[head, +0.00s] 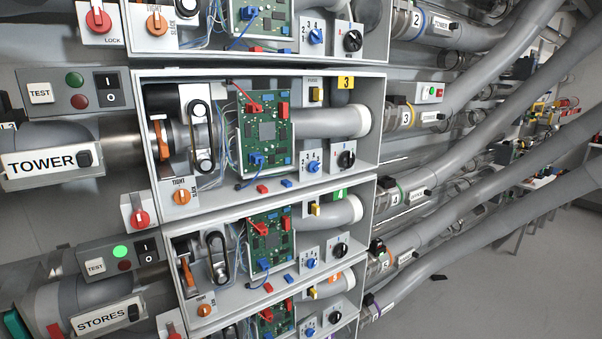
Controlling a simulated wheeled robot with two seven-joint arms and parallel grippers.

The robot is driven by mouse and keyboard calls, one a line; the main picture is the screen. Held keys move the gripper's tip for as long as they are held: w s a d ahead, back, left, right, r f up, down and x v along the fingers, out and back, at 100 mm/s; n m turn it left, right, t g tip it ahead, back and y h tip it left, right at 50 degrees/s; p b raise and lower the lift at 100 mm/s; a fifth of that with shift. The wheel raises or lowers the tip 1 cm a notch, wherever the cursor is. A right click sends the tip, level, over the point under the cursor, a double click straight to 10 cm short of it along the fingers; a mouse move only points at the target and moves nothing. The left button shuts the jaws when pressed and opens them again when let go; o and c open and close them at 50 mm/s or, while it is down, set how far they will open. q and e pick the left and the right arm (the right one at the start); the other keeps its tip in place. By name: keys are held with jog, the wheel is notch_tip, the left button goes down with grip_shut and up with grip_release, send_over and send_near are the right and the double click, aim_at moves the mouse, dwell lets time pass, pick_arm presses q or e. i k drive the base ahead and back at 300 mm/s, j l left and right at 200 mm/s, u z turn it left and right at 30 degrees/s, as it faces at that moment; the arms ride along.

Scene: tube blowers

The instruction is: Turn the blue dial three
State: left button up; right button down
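A blue dial (313,167) sits on a small white plate with numbers at the lower right of the middle open box, the one with a yellow tag marked 3 (346,83). Its pointer is too small to read. Similar blue dials sit in the box above (316,37), the box below (311,263) and the lowest box (310,332). A black knob (346,159) is just right of the middle blue dial. Neither of my grippers is in view.
The middle box holds a green circuit board (265,130), a belt drive (203,138) and an orange dial (181,197). Red and blue plugs lie on its ledge. Thick grey pipes (480,95) run off right. Open floor (500,290) shows at the lower right.

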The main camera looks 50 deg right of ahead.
aim_at(314, 167)
jog(key=k+z, duration=0.1)
jog(key=z, duration=1.55)
